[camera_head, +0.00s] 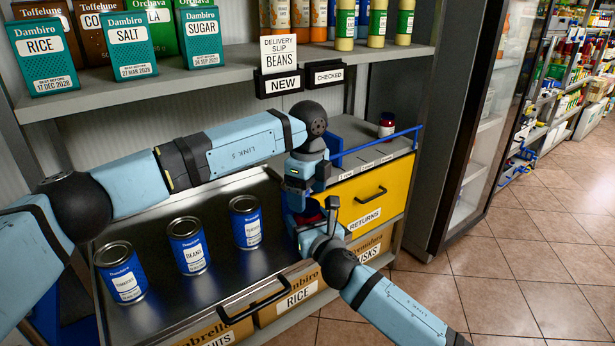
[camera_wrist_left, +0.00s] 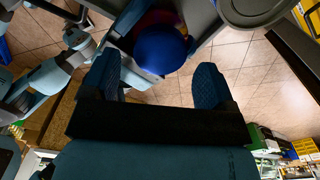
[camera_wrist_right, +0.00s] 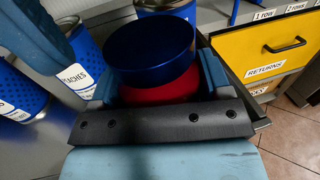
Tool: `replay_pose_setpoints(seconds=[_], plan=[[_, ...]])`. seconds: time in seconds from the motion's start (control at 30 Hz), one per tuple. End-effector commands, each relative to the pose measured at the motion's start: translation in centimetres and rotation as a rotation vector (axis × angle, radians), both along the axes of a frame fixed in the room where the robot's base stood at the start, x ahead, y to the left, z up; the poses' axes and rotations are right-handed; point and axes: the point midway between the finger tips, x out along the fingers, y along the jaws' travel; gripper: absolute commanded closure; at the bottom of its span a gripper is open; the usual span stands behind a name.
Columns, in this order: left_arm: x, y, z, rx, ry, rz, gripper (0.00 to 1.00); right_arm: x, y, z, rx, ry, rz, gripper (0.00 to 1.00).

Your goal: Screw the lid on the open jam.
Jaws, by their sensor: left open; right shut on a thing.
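The jam jar shows as a red body (camera_wrist_right: 165,90) in the right wrist view. My right gripper (camera_wrist_right: 160,84) is shut on it. A round blue lid (camera_wrist_right: 150,62) sits over the jar's top; I cannot tell whether it is screwed tight. My left gripper (camera_wrist_left: 157,80) is open, with the blue lid (camera_wrist_left: 160,50) just beyond its fingertips and a little red showing behind it. In the head view both grippers meet at the tray's right end, and my wrists largely hide the jar.
Several blue cans, one labelled beans (camera_head: 188,246), stand on the metal tray (camera_head: 150,238). A second red jar (camera_head: 387,124) stands on the back-right shelf, behind a blue rail (camera_head: 385,142). The yellow returns drawer (camera_head: 368,200) is beside my grippers. Boxes line the shelf above.

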Motion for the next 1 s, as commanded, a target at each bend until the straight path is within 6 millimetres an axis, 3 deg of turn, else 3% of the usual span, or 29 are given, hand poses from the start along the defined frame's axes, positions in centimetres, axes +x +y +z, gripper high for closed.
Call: replay_pose_setpoints(seconds=[0.2, 0.53, 0.77, 0.9, 1.0], plan=[[0.0, 0.0, -2.1, 0.001, 0.000, 0.001, 0.20, 0.0, 0.0, 0.0, 0.000, 0.000, 0.000, 0.95], [0.0, 0.0, -2.4, 0.001, -0.001, 0.000, 0.20, 0.0, 0.0, 0.0, 0.000, 0.000, 0.000, 0.95], [0.0, 0.0, -2.4, 0.001, -0.001, 0.000, 0.70, 0.0, 0.0, 0.0, 0.000, 0.000, 0.000, 0.95], [0.0, 0.0, -2.4, 0.001, -0.001, -0.028, 0.70, 0.0, 0.0, 0.0, 0.000, 0.000, 0.000, 0.95], [0.0, 0.0, -2.3, 0.001, -0.001, -0.146, 0.70, 0.0, 0.0, 0.0, 0.000, 0.000, 0.000, 0.95]])
